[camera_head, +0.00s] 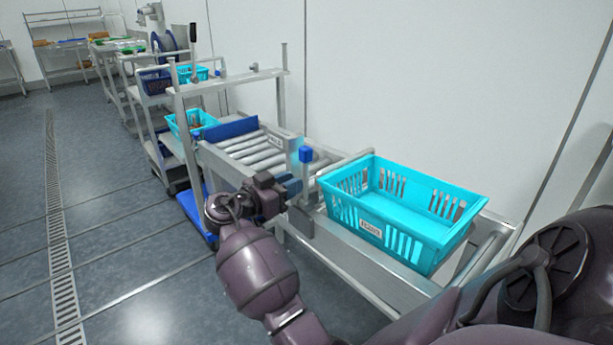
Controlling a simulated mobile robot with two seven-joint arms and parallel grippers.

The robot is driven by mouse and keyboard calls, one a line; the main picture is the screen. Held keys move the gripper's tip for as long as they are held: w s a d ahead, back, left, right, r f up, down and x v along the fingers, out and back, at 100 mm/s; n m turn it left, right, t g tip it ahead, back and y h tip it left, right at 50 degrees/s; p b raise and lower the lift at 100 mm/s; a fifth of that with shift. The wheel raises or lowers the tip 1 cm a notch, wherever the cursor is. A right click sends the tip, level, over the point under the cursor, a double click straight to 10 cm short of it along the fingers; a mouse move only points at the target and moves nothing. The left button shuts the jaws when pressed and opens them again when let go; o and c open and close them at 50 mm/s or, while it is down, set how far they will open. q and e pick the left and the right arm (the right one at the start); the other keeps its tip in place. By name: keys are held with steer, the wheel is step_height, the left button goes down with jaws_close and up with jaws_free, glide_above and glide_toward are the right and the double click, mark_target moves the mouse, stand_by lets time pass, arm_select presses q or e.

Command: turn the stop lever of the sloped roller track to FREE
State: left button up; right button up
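The sloped roller track (262,149) has grey rollers in a metal frame and stands in the middle of the view. The stop lever (305,156) shows as a blue knob on an upright stem at the track's near side, just left of the turquoise crate. My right gripper (291,187) is at the near side rail, just left of and below the knob, close to the stem. Whether it touches the lever, and whether its fingers are open or shut, I cannot tell. The lever's marking is too small to read. My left gripper is not in view.
An empty turquoise crate (345,205) with a white label sits at the track's near right end. A smaller turquoise crate (181,131) stands on a cart beyond the track. A white wall (400,80) runs behind. The floor (120,240) at the left is clear.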

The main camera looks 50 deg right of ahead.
mark_target(306, 194)
steer(key=shift+s+d, duration=0.15)
steer(key=shift+d, duration=1.1)
steer(key=shift+s+d, duration=0.15)
steer(key=shift+d, duration=1.1)
steer(key=shift+c, duration=0.2)
jaws_close()
